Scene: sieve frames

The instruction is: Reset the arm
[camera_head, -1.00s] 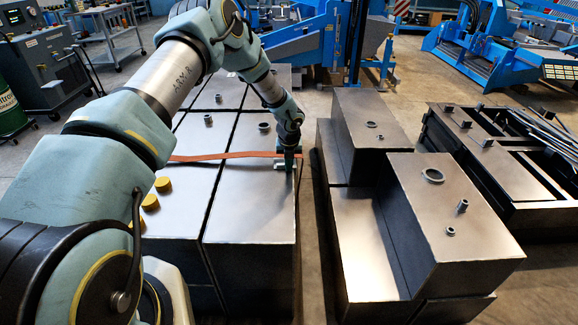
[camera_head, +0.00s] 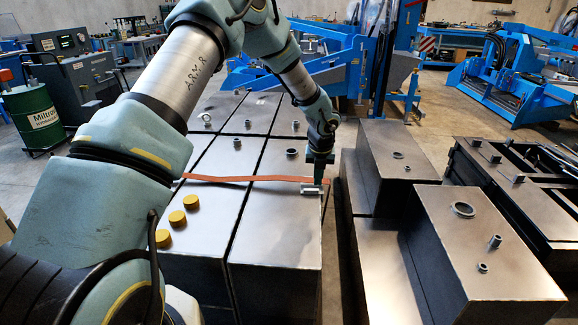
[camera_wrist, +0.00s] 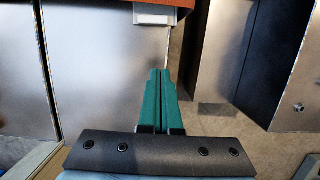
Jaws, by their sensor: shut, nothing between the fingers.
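My gripper (camera_head: 319,178) points down over the right edge of the near steel block (camera_head: 275,225), close to a small light metal piece (camera_head: 312,190) at the end of an orange strap (camera_head: 250,179). In the wrist view its two green fingers (camera_wrist: 161,75) are pressed together with nothing between them. The metal piece (camera_wrist: 155,14) and the strap (camera_wrist: 140,2) show beyond the fingertips, apart from them in that view. From the head view I cannot tell whether the fingers touch the piece.
Several yellow caps (camera_head: 177,219) and metal rings stand on the blocks. Stepped steel boxes (camera_head: 480,245) stand to the right across a narrow gap. A dark metal frame (camera_head: 520,190) lies farther right. A green drum (camera_head: 40,120) and blue machines (camera_head: 515,75) stand behind on open floor.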

